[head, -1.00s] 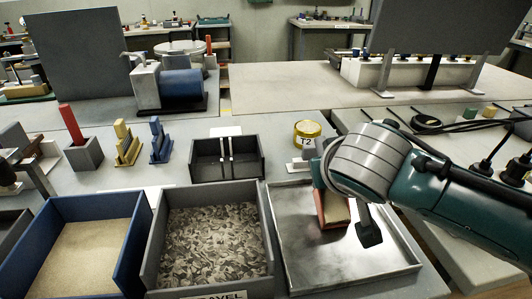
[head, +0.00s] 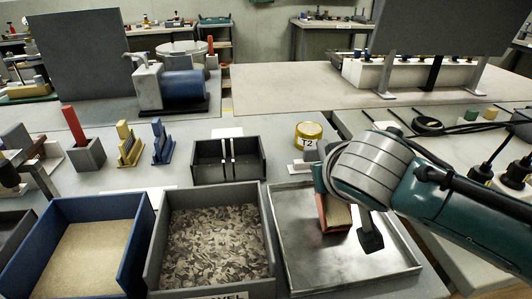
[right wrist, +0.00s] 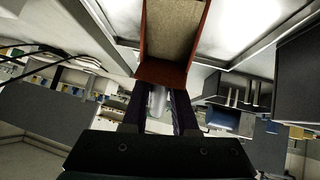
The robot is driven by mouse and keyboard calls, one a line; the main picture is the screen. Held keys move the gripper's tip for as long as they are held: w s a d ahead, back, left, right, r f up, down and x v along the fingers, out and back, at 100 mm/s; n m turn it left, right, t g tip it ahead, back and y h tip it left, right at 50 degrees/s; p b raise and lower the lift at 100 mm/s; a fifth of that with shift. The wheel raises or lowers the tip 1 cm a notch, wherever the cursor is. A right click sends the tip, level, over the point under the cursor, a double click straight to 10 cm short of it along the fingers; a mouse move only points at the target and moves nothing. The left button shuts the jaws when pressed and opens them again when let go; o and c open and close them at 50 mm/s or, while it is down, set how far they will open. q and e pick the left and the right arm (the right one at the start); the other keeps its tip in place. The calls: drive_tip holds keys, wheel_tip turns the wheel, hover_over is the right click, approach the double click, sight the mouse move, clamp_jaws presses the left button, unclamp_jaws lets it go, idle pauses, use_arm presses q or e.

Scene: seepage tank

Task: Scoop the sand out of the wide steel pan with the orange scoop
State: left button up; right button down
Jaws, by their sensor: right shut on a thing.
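The wide steel pan (head: 297,262) lies at the right front of the bench; its visible floor looks bare and shiny. My right gripper (right wrist: 158,98) is shut on the orange scoop (right wrist: 162,73), and its fingers grip the scoop's handle end. The scoop also shows in the head view (head: 323,215), over the back middle of the pan. Tan sand (right wrist: 171,28) lies in the scoop. My arm partly hides the scoop and the pan's right side. I cannot tell whether the scoop touches the pan floor.
A gravel-filled grey bin (head: 152,270) stands left of the pan, and a blue bin (head: 133,235) of sand is farther left. Behind them are a dark divided box (head: 198,172) and a yellow T2 tin (head: 309,130). Cables lie at the right.

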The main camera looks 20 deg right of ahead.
drive_tip(key=shift+s, duration=0.15)
idle(0.3)
drive_tip(key=shift+s+a+p, duration=0.1)
drive_tip(key=shift+s+p, duration=0.2)
drive_tip(key=shift+p, duration=0.2)
idle(0.5)
drive_tip(key=shift+s, duration=0.15)
idle(0.3)
idle(0.4)
